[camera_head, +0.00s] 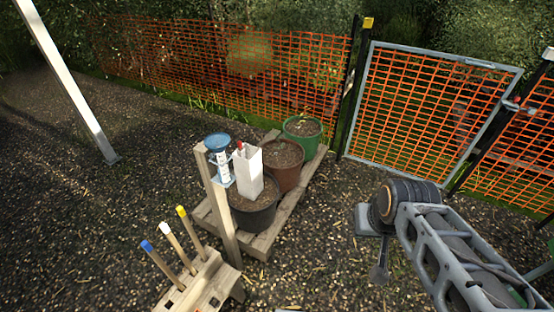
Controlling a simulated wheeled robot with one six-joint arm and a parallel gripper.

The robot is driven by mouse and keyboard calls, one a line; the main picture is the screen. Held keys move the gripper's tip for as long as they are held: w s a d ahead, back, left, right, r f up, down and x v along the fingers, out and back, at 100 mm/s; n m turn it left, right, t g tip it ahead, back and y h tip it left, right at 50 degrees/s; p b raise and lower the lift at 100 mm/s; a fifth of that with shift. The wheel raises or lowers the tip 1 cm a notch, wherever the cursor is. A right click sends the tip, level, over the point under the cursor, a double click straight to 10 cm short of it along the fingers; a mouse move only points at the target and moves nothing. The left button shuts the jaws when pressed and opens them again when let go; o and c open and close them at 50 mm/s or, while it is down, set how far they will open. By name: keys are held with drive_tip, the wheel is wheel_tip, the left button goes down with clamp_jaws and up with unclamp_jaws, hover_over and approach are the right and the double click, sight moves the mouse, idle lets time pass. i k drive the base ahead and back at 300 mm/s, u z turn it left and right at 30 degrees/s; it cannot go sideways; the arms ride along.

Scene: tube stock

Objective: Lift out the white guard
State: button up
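The white guard (248,173) is a square, open-topped tube. It stands nearly upright in the black pot (258,217) of dark soil, at the front of a wooden pallet. A small red tip (239,146) shows at the guard's top edge; what it belongs to is hidden. My arm reaches in from the lower right. My gripper (379,273) seems to be the small grey part hanging below the wrist, well right of the guard and apart from it. It is too small to tell whether its fingers are open.
A blue feeder-like object (218,158) by a wooden post (217,205) stands close left of the guard. Brown (283,165) and green (302,135) pots stand behind on the pallet (290,212). A wooden rack (204,287) holds colour-tipped stakes. Gravel between pallet and arm is clear.

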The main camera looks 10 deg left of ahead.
sight(248, 162)
drive_tip(key=z, duration=0.05)
drive_tip(key=i, duration=0.85)
drive_tip(key=u, duration=0.9)
drive_tip(key=i, duration=0.75)
drive_tip(key=u, duration=0.65)
